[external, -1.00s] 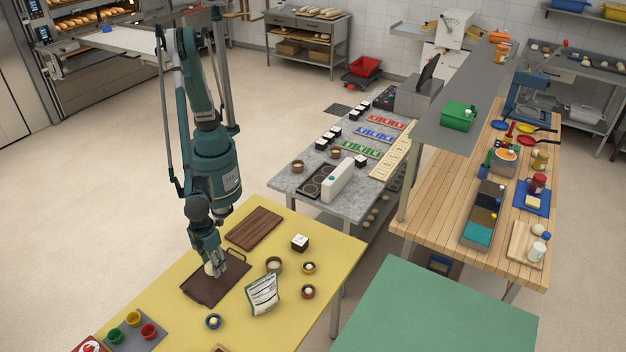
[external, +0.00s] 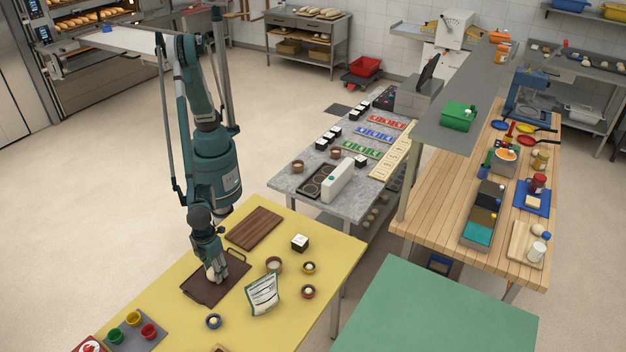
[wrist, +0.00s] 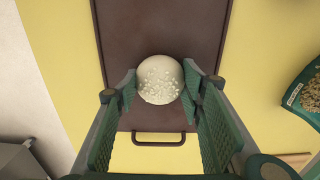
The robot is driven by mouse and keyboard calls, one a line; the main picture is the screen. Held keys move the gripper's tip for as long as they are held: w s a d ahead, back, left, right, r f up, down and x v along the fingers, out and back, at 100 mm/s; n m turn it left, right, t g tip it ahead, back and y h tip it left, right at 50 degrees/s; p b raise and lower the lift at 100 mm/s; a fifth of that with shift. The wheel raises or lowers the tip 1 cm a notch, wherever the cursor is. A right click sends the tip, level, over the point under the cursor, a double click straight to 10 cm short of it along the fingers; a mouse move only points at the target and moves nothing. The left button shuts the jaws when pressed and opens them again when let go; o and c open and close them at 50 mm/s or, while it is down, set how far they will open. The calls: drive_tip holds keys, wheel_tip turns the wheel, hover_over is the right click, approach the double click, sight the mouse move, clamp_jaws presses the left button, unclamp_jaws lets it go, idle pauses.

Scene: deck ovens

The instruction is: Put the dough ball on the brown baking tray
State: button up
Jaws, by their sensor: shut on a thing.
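The dough ball (wrist: 159,80) is pale, round and speckled on top. My gripper (wrist: 159,84) is shut on it, with one green finger on each side. In the external view, my gripper (external: 215,275) points down with the dough ball (external: 211,273) low at its tips. The brown baking tray (external: 204,293) lies on the yellow table under the gripper, with a handle at each end. In the wrist view the tray (wrist: 120,30) is behind the ball, its near handle just below it. I cannot tell whether the ball touches the tray.
A brown wooden board (external: 254,229) lies behind the tray on the yellow table (external: 330,247). A paper bag (external: 263,294) and small bowls (external: 274,264) stand to the right. A grey tray with coloured cups (external: 130,330) is at the front left.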

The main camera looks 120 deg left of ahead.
drive_tip(key=shift+f, duration=0.2)
drive_tip(key=o, duration=0.8)
drive_tip(key=shift+r, duration=0.15)
drive_tip(key=shift+r+p, duration=0.35)
drive_tip(key=shift+r, duration=5.75)
